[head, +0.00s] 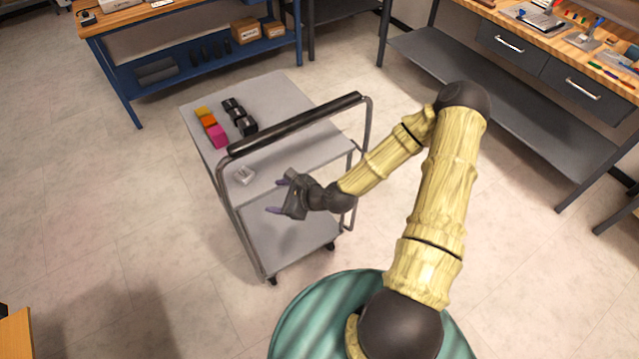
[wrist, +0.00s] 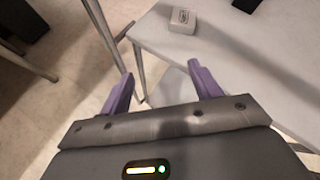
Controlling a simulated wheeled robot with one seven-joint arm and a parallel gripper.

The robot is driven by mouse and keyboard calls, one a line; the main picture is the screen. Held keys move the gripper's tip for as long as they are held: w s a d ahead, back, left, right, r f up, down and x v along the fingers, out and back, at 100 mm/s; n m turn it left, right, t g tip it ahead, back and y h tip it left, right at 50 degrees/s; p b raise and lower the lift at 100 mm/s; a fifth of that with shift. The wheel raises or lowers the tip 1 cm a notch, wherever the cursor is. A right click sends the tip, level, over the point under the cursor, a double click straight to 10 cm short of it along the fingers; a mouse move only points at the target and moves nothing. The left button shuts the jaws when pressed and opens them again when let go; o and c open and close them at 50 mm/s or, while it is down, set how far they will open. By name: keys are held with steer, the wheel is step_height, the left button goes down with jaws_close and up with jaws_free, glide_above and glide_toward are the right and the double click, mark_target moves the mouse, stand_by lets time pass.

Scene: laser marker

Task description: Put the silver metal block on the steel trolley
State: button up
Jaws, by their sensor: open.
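A small silver-grey block (head: 244,175) lies on the top shelf of the steel trolley (head: 285,97), near its front edge below the black handle. The block also shows in the wrist view (wrist: 183,20), resting on the pale trolley top with a marking on its face. My gripper (head: 276,197) is open and empty, with purple fingers (wrist: 162,90) spread. It is at the handle end of the trolley, to the right of and below the block in the head view, and apart from it.
The black trolley handle (head: 295,124) rises near my arm. Orange, magenta and black blocks (head: 217,135) stand on the trolley's far left part. A blue workbench (head: 200,60) is behind, and a grey bench with drawers (head: 530,60) is at right. The trolley top's right side is clear.

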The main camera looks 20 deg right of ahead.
steer(key=s+d+r+n+g+h, duration=0.3)
steer(key=s+d+n+g+h, duration=0.25)
steer(key=n, duration=0.75)
steer(key=s+d+r+n+h, duration=0.1)
steer(key=s+r+n, duration=0.3)
steer(key=r, duration=0.4)
steer(key=s+d+r+n+h, duration=0.1)
steer(key=s+d+r+n, duration=0.2)
steer(key=r+n, duration=0.3)
step_height(320, 180, up, 2)
steer(key=shift+s+d+r+h, duration=0.15)
steer(key=shift+s+h, duration=0.2)
steer(key=shift+s, duration=0.5)
